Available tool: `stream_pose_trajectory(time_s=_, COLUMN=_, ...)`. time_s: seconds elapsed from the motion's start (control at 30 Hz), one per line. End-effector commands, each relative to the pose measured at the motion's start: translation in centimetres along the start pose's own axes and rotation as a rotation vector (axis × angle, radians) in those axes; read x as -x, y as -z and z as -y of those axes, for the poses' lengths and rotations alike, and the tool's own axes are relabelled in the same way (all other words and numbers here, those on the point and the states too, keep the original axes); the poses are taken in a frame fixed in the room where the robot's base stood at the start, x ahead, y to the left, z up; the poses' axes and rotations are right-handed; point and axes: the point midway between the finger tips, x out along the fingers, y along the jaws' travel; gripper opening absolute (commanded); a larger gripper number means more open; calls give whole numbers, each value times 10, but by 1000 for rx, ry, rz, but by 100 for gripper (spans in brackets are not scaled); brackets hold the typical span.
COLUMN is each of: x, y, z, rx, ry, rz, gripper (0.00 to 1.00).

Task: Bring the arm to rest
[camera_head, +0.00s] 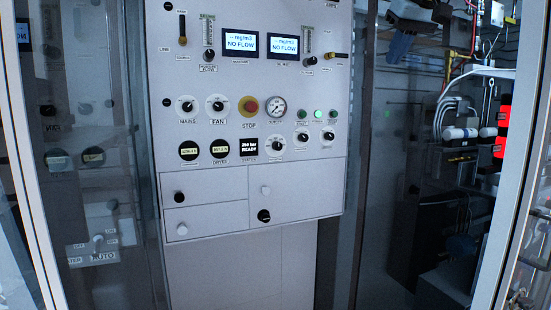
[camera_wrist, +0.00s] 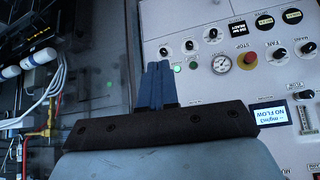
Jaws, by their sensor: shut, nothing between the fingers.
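My gripper (camera_wrist: 157,80) shows in the wrist view as two blue fingers side by side, shut with nothing between them. The wrist view is turned over, so the panel's text is upside down. The fingers are in front of the left edge of the grey fill panel (camera_wrist: 205,20), and I cannot tell how far they are from it.
The panel carries a red STOP button (camera_head: 249,106), a pressure gauge (camera_head: 275,107), several knobs and two screens reading NO FLOW (camera_head: 240,42). Drawers (camera_head: 205,190) sit below. Glass doors with metal frames (camera_head: 513,165) flank it. White cables (camera_head: 455,98) hang at the right.

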Motion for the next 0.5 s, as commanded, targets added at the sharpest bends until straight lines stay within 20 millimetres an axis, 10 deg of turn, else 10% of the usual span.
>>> stream_pose_trajectory(time_s=0.5, x=-97, y=-210, z=44, rx=-126, ry=-73, rz=119, gripper=0)
